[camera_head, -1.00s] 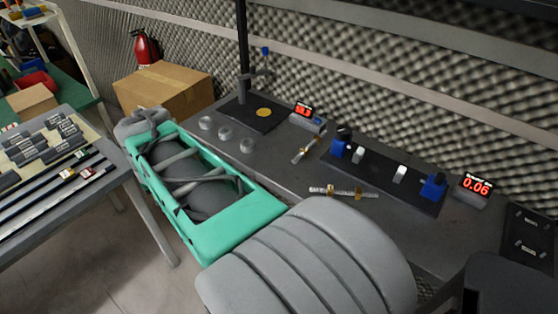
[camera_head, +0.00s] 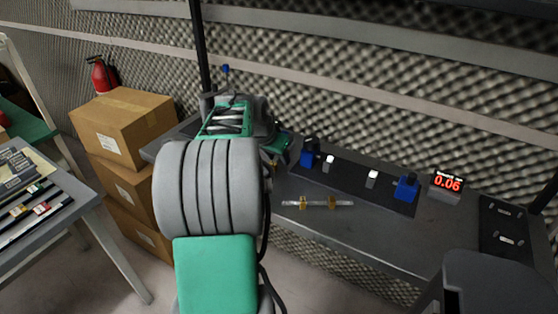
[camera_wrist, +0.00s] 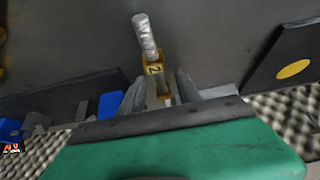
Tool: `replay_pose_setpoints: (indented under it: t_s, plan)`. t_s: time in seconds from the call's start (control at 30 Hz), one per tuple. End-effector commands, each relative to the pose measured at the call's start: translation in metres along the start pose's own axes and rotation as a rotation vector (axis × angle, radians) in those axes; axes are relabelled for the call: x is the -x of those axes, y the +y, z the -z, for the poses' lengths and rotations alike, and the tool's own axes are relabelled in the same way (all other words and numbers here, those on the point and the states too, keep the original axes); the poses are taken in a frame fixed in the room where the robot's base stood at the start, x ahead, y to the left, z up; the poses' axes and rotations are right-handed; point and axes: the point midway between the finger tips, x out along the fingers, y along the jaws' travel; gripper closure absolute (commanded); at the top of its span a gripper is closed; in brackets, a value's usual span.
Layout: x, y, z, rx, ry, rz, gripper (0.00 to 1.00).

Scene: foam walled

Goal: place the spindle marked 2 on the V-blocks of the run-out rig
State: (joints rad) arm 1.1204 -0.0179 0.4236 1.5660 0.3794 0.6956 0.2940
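The spindle marked 2 (camera_wrist: 154,69) shows in the wrist view, with a silver shaft and a yellow collar bearing the "2". My gripper (camera_wrist: 159,80) is around its collar end, one finger on each side with gaps, so it looks open. In the head view my gripper (camera_head: 279,150) is over the bench left of the rig, and my arm hides most of that spindle. The run-out rig is a black plate (camera_head: 345,181) with two pale V-blocks (camera_head: 328,163) (camera_head: 372,179) between blue end blocks (camera_head: 309,156) (camera_head: 406,188). Both V-blocks are empty.
Another spindle (camera_head: 318,203) with brass collars lies on the bench in front of the rig. A display (camera_head: 447,185) reads 0.06 at the rig's right. A black plate with a yellow disc (camera_wrist: 293,69) shows in the wrist view. Cardboard boxes (camera_head: 128,125) stand at left.

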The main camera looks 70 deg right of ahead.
Motion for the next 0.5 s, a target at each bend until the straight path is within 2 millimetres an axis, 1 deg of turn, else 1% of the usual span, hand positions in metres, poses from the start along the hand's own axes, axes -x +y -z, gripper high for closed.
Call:
replay_pose_setpoints:
  t_s: [0.17,0.5]
  plan:
    - [0.0000,-0.0004,0.0008,0.000,0.002,0.002,0.60]
    - [0.0002,-0.0003,0.0006,0.000,0.002,0.001,0.87]
